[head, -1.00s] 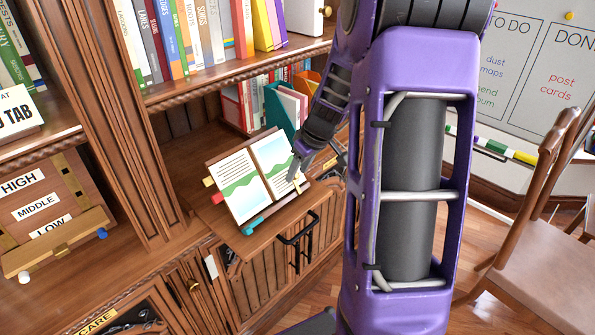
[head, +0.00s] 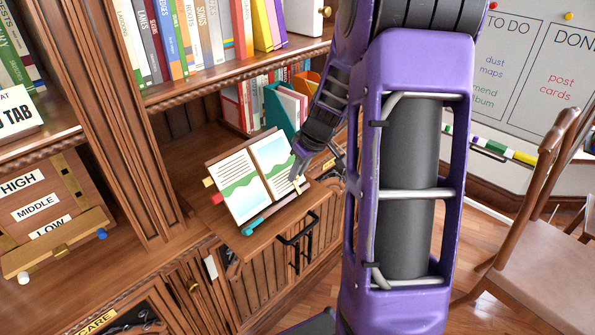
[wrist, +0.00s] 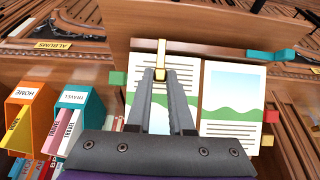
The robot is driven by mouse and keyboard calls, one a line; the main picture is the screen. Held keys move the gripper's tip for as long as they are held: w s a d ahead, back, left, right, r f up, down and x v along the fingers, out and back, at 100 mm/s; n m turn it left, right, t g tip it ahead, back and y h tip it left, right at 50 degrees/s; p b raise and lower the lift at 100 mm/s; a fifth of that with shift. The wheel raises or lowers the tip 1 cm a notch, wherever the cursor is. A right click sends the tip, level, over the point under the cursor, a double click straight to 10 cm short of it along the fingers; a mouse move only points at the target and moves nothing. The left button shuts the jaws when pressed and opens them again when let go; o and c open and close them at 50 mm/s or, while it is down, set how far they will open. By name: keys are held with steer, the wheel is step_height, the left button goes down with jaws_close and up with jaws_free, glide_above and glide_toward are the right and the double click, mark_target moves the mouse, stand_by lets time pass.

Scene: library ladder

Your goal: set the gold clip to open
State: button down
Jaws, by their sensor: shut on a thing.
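The gold clip (wrist: 160,62) shows in the wrist view as a narrow upright gold piece at the ledge edge of an open picture book (head: 252,178). In the head view a small bit of the clip (head: 298,186) shows at the lower right of the right-hand page. My gripper (wrist: 161,76) is shut on the clip, its two fingertips close together at the clip's lower end in the wrist view. In the head view my gripper (head: 295,176) reaches down over the right-hand page. The fingers hide part of the page and clip.
The book lies tilted on a wooden stand with a teal piece (head: 258,220) along its front. Teal and orange file boxes (wrist: 72,112) stand close by. A black handle (head: 297,238) sits below. A chair (head: 535,215) stands at right.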

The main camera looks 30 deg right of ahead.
steer(key=shift+d, duration=0.15)
steer(key=m+y, duration=0.1)
steer(key=d+m+b, duration=0.1)
steer(key=d+m+y, duration=0.1)
steer(key=shift+w+d+f+m+g+y, duration=0.1)
steer(key=shift+w+f+m+g+y, duration=0.2)
steer(key=d+m+y, duration=0.1)
steer(key=m, duration=0.1)
steer(key=d+f+m+y+b, duration=0.1)
steer(key=m+y, duration=0.1)
steer(key=shift+s+d+f, duration=0.1)
steer(key=shift+d+f, duration=0.05)
steer(key=shift+d, duration=0.05)
steer(key=m, duration=0.1)
steer(key=d+f+m+t+y, duration=0.1)
steer(key=m+b, duration=0.1)
steer(key=shift+s+d+f+m+y, duration=0.2)
steer(key=shift+s+f+m+y, duration=0.15)
steer(key=shift+m+y, duration=0.05)
steer(key=shift+s+d+f+m+t+y+b, duration=0.1)
steer(key=shift+s+f+m+t+y+b, duration=0.2)
steer(key=shift+m, duration=0.5)
steer(key=shift+s+d+f+m+t+y+b, duration=0.1)
steer(key=shift+f+m+t+y, duration=0.3)
steer(key=shift+m, duration=0.4)
steer(key=c, duration=0.8)
jaws_free()
